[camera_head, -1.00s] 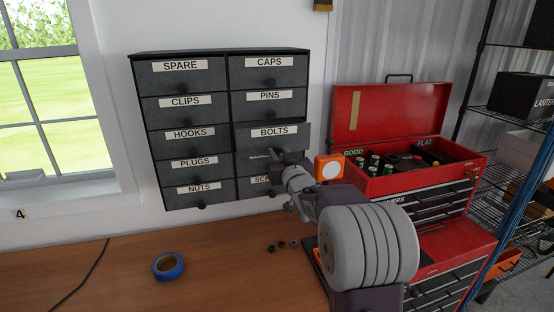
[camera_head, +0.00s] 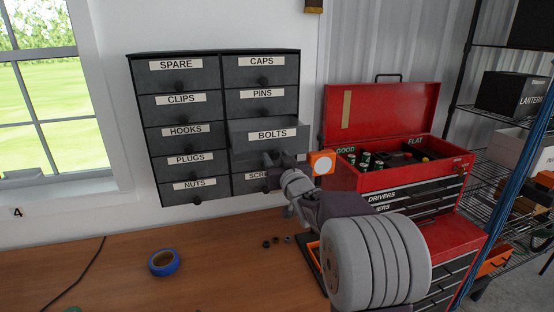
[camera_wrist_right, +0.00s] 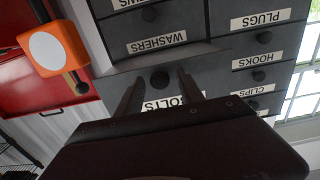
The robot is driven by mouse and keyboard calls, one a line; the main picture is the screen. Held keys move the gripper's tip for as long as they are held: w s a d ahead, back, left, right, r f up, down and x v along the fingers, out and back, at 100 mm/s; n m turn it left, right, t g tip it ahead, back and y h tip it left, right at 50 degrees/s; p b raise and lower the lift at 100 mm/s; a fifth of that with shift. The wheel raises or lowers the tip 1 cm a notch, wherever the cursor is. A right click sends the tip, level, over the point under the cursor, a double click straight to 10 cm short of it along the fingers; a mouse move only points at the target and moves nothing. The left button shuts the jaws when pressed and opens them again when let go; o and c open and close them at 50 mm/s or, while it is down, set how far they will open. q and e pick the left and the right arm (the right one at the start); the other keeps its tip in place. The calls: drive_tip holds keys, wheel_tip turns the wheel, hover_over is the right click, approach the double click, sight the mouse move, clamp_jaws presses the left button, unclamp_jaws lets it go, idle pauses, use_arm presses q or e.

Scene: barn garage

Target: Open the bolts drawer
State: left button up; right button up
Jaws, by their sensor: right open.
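The bolts drawer (camera_head: 266,132) is in the right column of the dark wall cabinet (camera_head: 216,52). It stands partly out, with its top opening showing. My right gripper (camera_head: 278,158) is in front of the drawer's lower front, just below the BOLTS label. In the right wrist view, which is turned upside down, the open fingers (camera_wrist_right: 160,78) are on either side of the drawer's round dark knob (camera_wrist_right: 159,80), with gaps showing at both sides. The gripper hides the knob in the head view. My left gripper is not in view.
An orange box with a white disc (camera_head: 321,163) is just right of my right gripper. An open red toolbox (camera_head: 392,112) stands behind it. Blue tape (camera_head: 164,263) and several small dark pieces (camera_head: 277,241) lie on the wooden bench (camera_head: 215,275). The bench's left part is mostly clear.

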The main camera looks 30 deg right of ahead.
drive_tip(key=b+v, duration=0.1)
drive_tip(key=v, duration=0.8)
drive_tip(key=shift+b, duration=0.3)
drive_tip(key=shift+s, duration=0.15)
drive_tip(key=w+a+f+n+g+y, duration=0.2)
drive_tip(key=w+a+f+y, duration=0.15)
drive_tip(key=a+f, duration=0.65)
drive_tip(key=s+a+f+g+y, duration=0.1)
drive_tip(key=s+a+f+g, duration=0.2)
drive_tip(key=f, duration=0.4)
drive_tip(key=s+a+f+g, duration=0.2)
drive_tip(key=s+f+g, duration=0.1)
drive_tip(key=f, duration=0.3)
drive_tip(key=s+a+f+g, duration=0.1)
drive_tip(key=s+f+g, duration=0.3)
drive_tip(key=s, duration=0.4)
drive_tip(key=s+f+g, duration=0.4)
drive_tip(key=s+f, duration=0.2)
drive_tip(key=s, duration=0.3)
drive_tip(key=shift+a+f+n, duration=0.3)
drive_tip(key=shift+a+f, duration=0.1)
